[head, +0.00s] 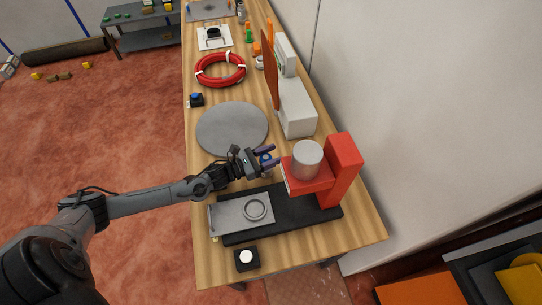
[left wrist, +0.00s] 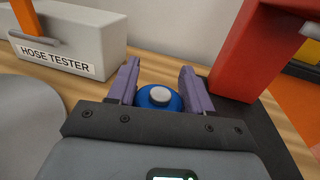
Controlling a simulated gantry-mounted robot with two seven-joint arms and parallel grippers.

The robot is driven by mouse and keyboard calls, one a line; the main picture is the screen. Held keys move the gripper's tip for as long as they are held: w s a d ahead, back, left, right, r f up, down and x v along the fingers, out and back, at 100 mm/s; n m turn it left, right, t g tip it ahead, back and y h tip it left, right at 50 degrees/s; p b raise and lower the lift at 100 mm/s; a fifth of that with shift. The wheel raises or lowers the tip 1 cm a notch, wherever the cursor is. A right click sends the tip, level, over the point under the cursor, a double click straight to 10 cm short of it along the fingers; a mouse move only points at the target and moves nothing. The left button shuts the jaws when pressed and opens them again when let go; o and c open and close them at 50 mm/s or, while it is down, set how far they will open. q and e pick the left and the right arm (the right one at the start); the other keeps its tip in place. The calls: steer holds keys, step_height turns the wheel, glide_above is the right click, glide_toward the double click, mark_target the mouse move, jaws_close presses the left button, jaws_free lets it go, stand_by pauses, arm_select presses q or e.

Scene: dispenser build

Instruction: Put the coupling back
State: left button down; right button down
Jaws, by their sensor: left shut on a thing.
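The coupling, a round blue piece with a pale grey centre, sits between the purple fingers of my left gripper (head: 266,157). The coupling also shows in the left wrist view (left wrist: 160,98), and the gripper is shut on it. In the head view the gripper is above the wooden bench (head: 172,0), between the round grey plate (head: 228,128) and the red dispenser (head: 342,170). I cannot tell how high it is held. My right gripper is not in view.
The dispenser carries a grey cylinder (head: 307,160) and stands on a black base with a grey plate (head: 230,217). The white hose tester (head: 297,110) is behind, beside the wall. A red ring (head: 221,71) and a blue-button box (head: 197,100) lie farther along.

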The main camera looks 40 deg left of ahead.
arm_select(q)
steer(key=shift+w, duration=0.1)
steer(key=shift+f, duration=0.2)
steer(key=shift+c, duration=2.4)
jaws_free()
steer(key=shift+r, duration=0.15)
steer(key=shift+s+a, duration=0.15)
steer(key=shift+s, duration=0.2)
steer(key=v, duration=1.1)
steer(key=shift+s+p, duration=0.15)
steer(key=shift+p, duration=0.3)
